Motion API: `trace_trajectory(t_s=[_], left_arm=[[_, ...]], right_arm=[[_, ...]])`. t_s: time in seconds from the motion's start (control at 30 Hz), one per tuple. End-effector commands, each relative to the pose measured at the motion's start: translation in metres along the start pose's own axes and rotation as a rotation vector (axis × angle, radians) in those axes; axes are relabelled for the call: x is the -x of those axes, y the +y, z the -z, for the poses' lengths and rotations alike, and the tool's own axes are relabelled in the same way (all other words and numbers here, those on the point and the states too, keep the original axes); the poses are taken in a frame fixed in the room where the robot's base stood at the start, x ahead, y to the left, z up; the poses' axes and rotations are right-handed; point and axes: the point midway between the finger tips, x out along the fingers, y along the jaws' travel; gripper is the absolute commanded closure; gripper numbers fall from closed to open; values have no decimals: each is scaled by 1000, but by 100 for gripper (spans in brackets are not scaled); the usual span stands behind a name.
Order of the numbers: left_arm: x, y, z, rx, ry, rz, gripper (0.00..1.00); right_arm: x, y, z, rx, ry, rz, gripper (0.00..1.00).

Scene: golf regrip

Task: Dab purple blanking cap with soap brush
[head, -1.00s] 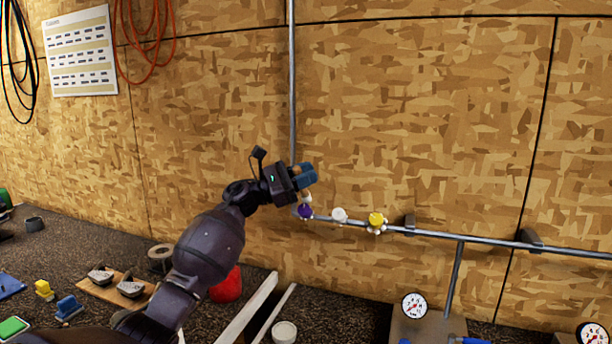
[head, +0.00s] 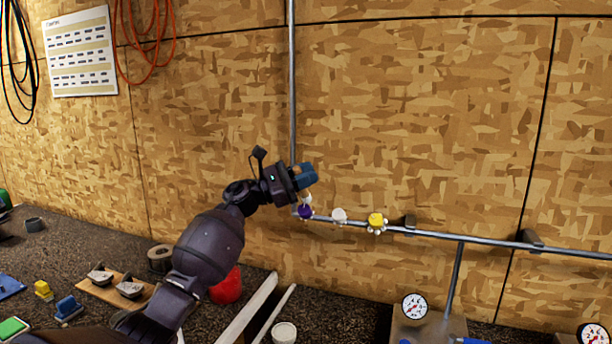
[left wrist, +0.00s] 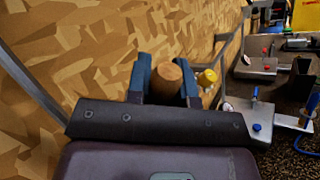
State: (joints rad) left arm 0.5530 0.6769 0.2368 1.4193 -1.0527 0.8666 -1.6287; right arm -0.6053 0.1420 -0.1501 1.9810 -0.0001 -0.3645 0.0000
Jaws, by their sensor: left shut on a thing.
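The purple blanking cap (head: 305,212) is on the wall pipe, near the bottom of its upright run, in the head view. My left gripper (head: 306,175) is just above it, its blue fingers shut on the soap brush. The brush's pale lower end (head: 307,198) points down at the cap and seems to meet it; I cannot tell whether they touch. In the left wrist view the brush's round wooden handle (left wrist: 170,82) stands between the two blue fingers of the left gripper (left wrist: 164,74). The purple cap is not visible there. My right gripper is not in view.
Along the pipe (head: 470,238) to the right are a white fitting (head: 339,215) and a yellow cap (head: 376,219) with white blobs around it. A gauge (head: 414,306), a red object (head: 226,287) and a white cup (head: 284,332) are on the bench below.

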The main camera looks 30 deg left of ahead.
Motion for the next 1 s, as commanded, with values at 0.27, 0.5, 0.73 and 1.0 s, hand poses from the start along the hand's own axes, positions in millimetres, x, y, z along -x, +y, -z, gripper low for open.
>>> trace_trajectory(t_s=[0.27, 0.5, 0.73, 1.0], left_arm=[[-6, 10, -18, -5, -2, -1, 100], [-12, 17, -31, -6, -3, -1, 100], [-16, 23, -43, -5, -3, 0, 100], [-21, 30, -56, -5, -3, -1, 100]], right_arm=[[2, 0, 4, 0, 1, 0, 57], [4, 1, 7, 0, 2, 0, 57], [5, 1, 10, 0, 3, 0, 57], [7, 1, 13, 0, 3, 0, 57]])
